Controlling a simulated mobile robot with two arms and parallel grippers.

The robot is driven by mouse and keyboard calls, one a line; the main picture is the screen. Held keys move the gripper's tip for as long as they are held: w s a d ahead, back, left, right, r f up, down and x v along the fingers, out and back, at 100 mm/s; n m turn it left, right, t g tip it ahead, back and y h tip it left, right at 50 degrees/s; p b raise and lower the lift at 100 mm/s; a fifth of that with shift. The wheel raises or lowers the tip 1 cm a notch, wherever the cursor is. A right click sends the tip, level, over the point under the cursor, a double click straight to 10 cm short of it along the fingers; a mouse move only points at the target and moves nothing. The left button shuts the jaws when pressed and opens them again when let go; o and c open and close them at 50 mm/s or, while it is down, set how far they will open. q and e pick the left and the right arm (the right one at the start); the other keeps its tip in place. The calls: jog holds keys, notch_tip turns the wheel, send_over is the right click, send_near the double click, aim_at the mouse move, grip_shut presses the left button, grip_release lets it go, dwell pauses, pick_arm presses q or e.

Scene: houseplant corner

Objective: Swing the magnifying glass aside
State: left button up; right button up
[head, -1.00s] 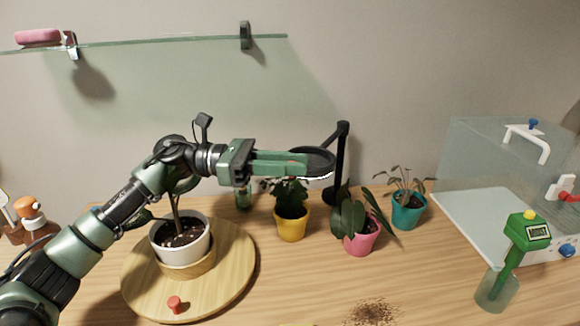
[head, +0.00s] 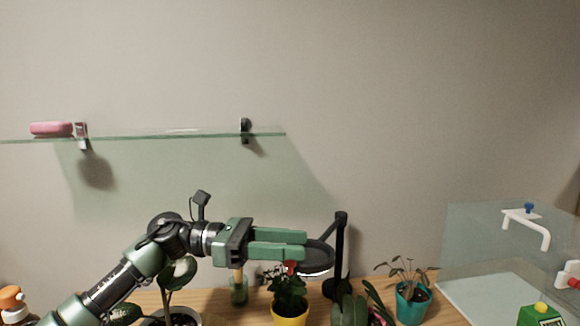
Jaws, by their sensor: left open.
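The magnifying glass (head: 318,261) is a dark round ring, seen nearly edge-on, with a pale lower rim. It hangs from an arm on a black upright post (head: 341,250) in the middle of the head view. My left gripper (head: 304,245) is open, with its two green fingers pointing right at the ring's left side. The fingertips overlap the ring's left edge in the picture; I cannot tell whether they touch it. A small red piece (head: 290,267) shows just below the fingers. My right gripper is not in view.
A green bottle (head: 238,292) stands behind my arm. A glass shelf (head: 170,135) is above left; a clear case (head: 490,245) is at right.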

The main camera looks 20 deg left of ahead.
pick_arm(q)
notch_tip(320, 180, up, 17)
jog(key=shift+f, duration=0.1)
